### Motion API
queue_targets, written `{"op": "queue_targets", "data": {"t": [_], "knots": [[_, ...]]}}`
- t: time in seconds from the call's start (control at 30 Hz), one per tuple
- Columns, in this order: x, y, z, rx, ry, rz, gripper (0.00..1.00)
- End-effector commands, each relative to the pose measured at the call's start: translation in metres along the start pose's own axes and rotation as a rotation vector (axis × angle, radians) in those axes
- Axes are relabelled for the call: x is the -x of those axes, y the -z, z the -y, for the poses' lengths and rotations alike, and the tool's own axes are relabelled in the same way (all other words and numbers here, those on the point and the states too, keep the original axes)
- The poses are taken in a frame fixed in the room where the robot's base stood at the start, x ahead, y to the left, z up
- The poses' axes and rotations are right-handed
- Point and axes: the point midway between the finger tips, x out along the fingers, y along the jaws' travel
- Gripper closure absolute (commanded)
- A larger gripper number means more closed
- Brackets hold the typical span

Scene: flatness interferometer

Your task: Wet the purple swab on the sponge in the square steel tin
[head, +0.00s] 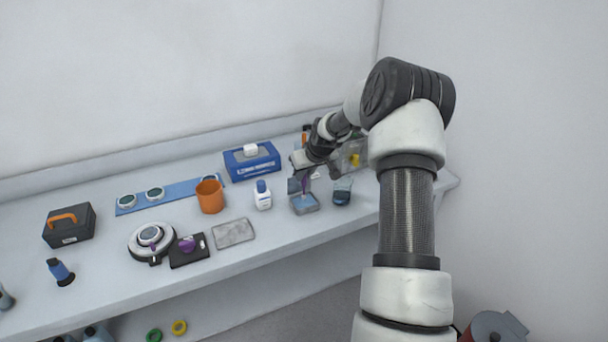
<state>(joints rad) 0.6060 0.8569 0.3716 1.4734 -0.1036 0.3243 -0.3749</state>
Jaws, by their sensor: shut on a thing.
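The square steel tin (304,209) stands near the front edge of the bench, right of its middle. A bluish surface, likely the sponge, shows inside it. My gripper (304,177) points down above the tin, shut on the purple swab (306,186).
A small dark-blue cup (342,192) stands close right of the tin, and a white bottle (263,196) left. A grey plate (233,233) lies left. Free bench lies in front of the bottle.

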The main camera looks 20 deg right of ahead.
Motion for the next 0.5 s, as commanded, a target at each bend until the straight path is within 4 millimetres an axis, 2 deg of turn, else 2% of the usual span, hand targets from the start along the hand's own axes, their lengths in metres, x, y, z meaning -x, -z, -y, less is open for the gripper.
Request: {"op": "queue_targets", "data": {"t": [0.5], "knots": [[-0.006, -0.0038, 0.0, 0.0, 0.0, 0.0, 1.0]]}}
